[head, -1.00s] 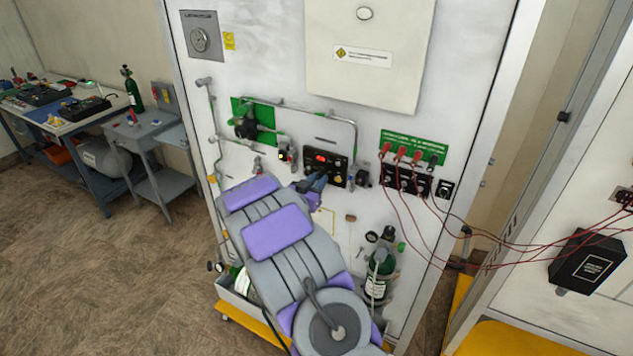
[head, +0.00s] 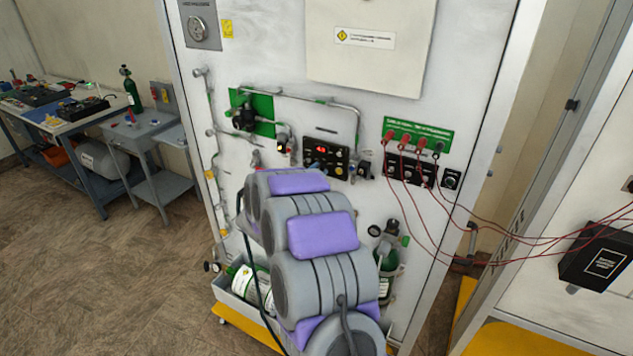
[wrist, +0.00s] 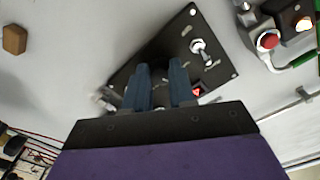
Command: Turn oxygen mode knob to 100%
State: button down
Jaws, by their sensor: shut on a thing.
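The black control panel (head: 326,158) with a red display is on the white wall unit, above my arm in the head view. In the wrist view the same panel (wrist: 215,55) appears tilted, with a metal toggle switch (wrist: 199,46) and a red triangle light (wrist: 197,91). My gripper (wrist: 160,72) reaches to the panel with its two blue fingers close together, shut on a dark knob between them. The fingers hide most of the knob, so its pointer and setting cannot be read. In the head view my arm hides the gripper.
Red cables (head: 440,205) hang from the jacks right of the panel and run to the right. A metal pipe (head: 320,101) and valves surround the panel.

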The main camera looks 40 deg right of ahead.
jog(key=shift+m+b, duration=1.85)
jog(key=shift+m, duration=0.45)
jog(key=c, duration=0.9)
grip_release()
jog(key=shift+c, duration=0.2)
jog(key=shift+a, duration=0.1)
jog(key=p+v, duration=0.2)
jog(key=v, duration=1.5)
jog(key=shift+a, duration=0.15)
